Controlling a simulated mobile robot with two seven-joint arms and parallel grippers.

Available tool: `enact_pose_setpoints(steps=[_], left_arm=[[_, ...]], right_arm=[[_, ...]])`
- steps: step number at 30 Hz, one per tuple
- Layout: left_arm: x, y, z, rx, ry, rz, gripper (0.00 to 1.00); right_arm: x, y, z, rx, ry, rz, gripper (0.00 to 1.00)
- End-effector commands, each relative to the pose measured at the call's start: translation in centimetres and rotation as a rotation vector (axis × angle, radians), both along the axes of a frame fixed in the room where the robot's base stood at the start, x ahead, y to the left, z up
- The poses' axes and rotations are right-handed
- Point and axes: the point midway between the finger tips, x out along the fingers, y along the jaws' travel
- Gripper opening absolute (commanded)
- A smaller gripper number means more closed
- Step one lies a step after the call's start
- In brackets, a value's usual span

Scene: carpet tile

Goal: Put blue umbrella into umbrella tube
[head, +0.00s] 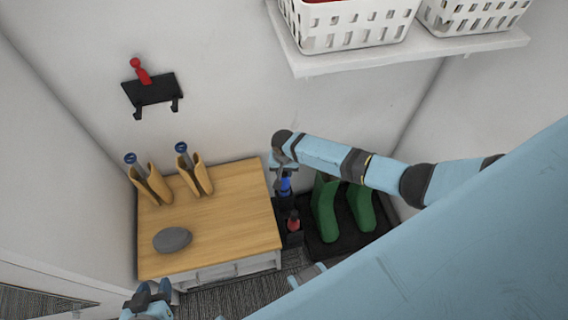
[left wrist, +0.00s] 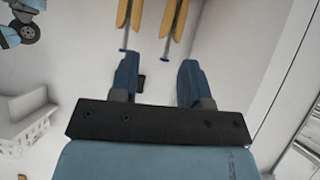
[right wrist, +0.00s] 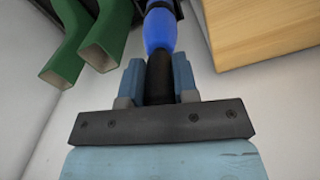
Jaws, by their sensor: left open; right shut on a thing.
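My right gripper (head: 279,167) is shut on the black handle (right wrist: 160,78) of the blue umbrella (head: 285,186), beside the bench's right edge. In the right wrist view the blue umbrella (right wrist: 160,32) extends away from the fingers, toward a dark shape at the top edge. A black umbrella tube (head: 283,208) shows just below the umbrella in the head view. I cannot tell whether the umbrella's lower end is inside it or only in front. My left gripper (head: 150,292) is open and empty in front of the bench; its spread fingers (left wrist: 158,80) show in the left wrist view.
A red-topped item (head: 293,221) stands beside the tube. Green boots (head: 324,210) stand on a black tray (head: 328,248). A wall shelf (head: 310,65) holds white baskets.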

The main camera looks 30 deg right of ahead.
Motion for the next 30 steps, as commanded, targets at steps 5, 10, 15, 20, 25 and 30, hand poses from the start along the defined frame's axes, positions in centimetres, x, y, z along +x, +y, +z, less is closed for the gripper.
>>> enact_pose_setpoints(steps=[5, 10, 15, 20, 25, 30], left_arm=[[0.0, 0.0, -0.6, -0.002, 0.006, 0.002, 0.43], [0.1, -0.1, -0.9, -0.004, 0.004, 0.002, 0.43], [0.2, -0.1, -1.2, -0.006, 0.004, 0.002, 0.43], [0.3, -0.1, -1.3, -0.005, -0.004, 0.000, 0.43], [0.4, -0.1, -1.2, -0.001, -0.016, -0.006, 0.43], [0.3, 0.0, -1.6, 0.005, -0.016, -0.011, 0.43]], right_arm=[[0.0, 0.1, -1.0, 0.002, -0.001, 0.000, 0.00], [0.0, 0.1, -1.9, 0.001, 0.000, 0.000, 0.00], [0.0, 0.1, -2.7, 0.001, 0.000, 0.000, 0.00], [0.0, 0.1, -3.5, 0.001, 0.000, 0.000, 0.00], [0.0, 0.0, -4.4, 0.001, 0.000, 0.000, 0.00], [0.1, 0.1, -4.9, 0.001, -0.002, 0.000, 0.00]])
